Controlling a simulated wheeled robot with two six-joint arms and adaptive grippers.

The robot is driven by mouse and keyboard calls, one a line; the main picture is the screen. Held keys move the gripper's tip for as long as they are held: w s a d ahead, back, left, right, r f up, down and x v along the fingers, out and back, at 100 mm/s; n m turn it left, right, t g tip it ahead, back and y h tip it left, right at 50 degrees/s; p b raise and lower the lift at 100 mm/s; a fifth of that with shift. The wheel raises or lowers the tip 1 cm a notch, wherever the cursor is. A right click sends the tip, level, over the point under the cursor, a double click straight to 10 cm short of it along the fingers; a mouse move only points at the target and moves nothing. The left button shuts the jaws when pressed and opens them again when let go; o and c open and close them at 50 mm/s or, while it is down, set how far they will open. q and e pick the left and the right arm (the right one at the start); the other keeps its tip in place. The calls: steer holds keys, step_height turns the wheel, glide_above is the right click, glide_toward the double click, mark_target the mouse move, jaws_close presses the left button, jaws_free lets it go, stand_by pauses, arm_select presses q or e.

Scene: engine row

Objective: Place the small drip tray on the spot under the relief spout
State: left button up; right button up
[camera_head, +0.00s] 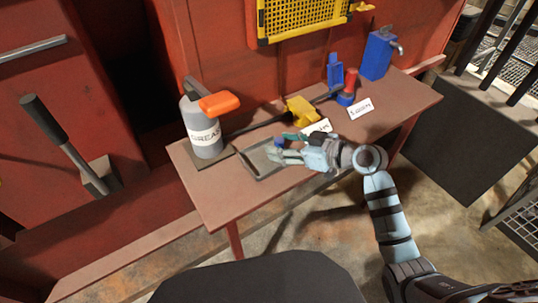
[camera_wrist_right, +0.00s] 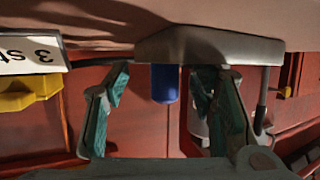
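A small grey drip tray (camera_head: 259,160) lies on the brown table, right of the grease can. In the right wrist view, which is upside down, the tray (camera_wrist_right: 215,46) rests on the table with a blue upright grip (camera_wrist_right: 165,84) standing from it. My right gripper (camera_head: 277,151) is at the tray. Its two teal fingers (camera_wrist_right: 163,88) are open, one on each side of the blue grip, with visible gaps. In the head view the hand covers part of the tray. A blue box with a grey spout (camera_head: 396,47) stands at the table's far right. My left gripper is not in view.
A grease can (camera_head: 203,130) with an orange top stands left of the tray. A yellow tool (camera_head: 301,110), a red-and-blue piece (camera_head: 348,88) and white label cards (camera_head: 360,108) are on the table (camera_head: 215,205). The front left of the table is clear.

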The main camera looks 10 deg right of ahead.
jaws_close()
steer(key=shift+r, duration=0.1)
